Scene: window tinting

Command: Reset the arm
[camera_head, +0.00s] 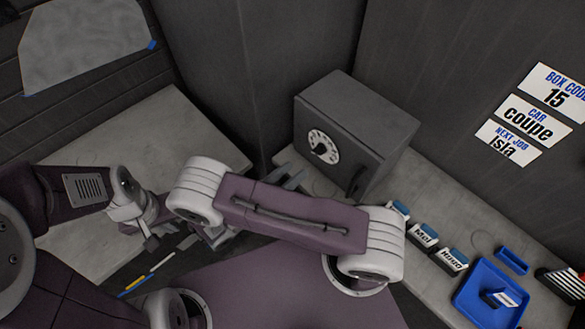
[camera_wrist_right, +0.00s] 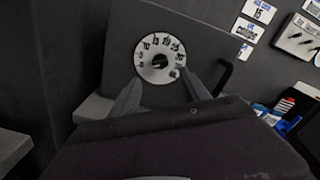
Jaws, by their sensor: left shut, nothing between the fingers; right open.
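My left gripper (camera_head: 150,242) is shut and empty, low over the floor gap at the left of the head view. My right arm crosses the middle of the head view. My right gripper (camera_head: 287,180) is partly hidden behind that arm, near the lower left of a grey box with a dial (camera_head: 375,115). In the right wrist view its fingers (camera_wrist_right: 162,95) are spread apart with nothing between them. They point toward the box's white numbered dial (camera_wrist_right: 160,58), apparently without holding it.
A grey bench (camera_head: 440,210) runs along the right with labelled small boxes (camera_head: 424,234) and a blue tray (camera_head: 470,300). Another grey bench (camera_head: 120,125) stands at left. Signs (camera_head: 528,122) hang on the wall. Coloured strips (camera_head: 135,284) lie low at left.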

